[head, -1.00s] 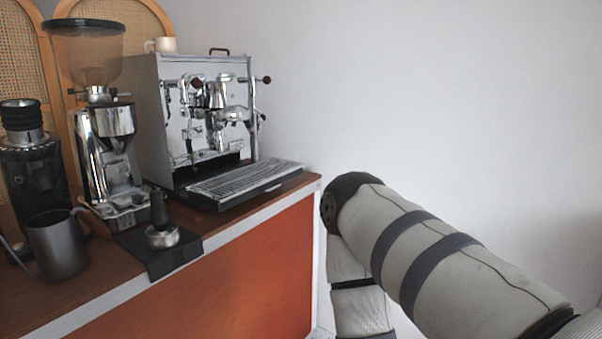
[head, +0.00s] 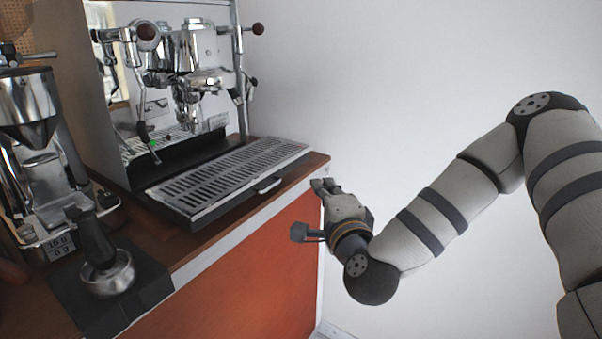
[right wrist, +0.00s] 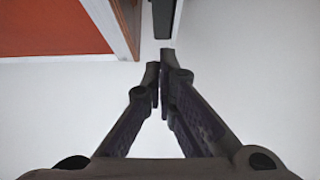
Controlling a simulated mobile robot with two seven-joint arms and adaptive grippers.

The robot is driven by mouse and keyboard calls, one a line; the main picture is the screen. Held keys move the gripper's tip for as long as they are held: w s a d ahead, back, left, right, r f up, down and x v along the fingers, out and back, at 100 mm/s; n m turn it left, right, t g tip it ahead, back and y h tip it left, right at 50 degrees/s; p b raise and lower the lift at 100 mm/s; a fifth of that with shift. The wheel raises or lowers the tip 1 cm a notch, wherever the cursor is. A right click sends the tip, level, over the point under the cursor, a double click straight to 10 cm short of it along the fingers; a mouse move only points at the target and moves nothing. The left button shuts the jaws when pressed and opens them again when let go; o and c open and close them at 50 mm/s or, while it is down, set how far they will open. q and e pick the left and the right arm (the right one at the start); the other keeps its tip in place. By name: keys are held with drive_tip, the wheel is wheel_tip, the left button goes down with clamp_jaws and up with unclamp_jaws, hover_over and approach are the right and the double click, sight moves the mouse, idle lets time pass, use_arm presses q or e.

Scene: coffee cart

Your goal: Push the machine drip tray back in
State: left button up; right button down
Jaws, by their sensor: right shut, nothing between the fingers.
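The drip tray (head: 228,180), a slotted metal grate in a dark frame with a small front handle (head: 268,186), sticks out from under the espresso machine (head: 170,70) over the counter. My right gripper (head: 322,186) is beside the counter's right front corner, in front of the tray's right end and apart from it. In the right wrist view its fingers (right wrist: 160,68) are together, with nothing between them. A dark edge, probably the tray, shows beyond the fingertips there. My left gripper is not in view.
A grinder (head: 35,110) stands left of the machine. A portafilter (head: 105,270) rests on a black mat (head: 150,285) at the counter's front. The orange front panel (head: 265,270) drops below the counter edge. Free space lies right of the cart, before the white wall.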

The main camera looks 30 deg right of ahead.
sight(272, 163)
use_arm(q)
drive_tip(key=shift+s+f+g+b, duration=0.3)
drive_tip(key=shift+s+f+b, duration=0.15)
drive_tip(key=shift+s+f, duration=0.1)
use_arm(e)
drive_tip(key=w, duration=0.7)
drive_tip(key=shift+w, duration=0.3)
drive_tip(key=w+a, duration=0.1)
drive_tip(key=w, duration=0.1)
drive_tip(key=w+a+b, duration=0.1)
drive_tip(key=w, duration=0.1)
drive_tip(key=w+b, duration=0.1)
drive_tip(key=w, duration=0.2)
drive_tip(key=shift+a+f, duration=0.25)
drive_tip(key=shift+a, duration=0.15)
drive_tip(key=shift+w+a+r, duration=0.1)
drive_tip(key=shift+w+r, duration=0.05)
drive_tip(key=shift+w, duration=0.05)
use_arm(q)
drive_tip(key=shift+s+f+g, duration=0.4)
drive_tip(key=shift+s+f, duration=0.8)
use_arm(e)
drive_tip(key=shift+r, duration=0.3)
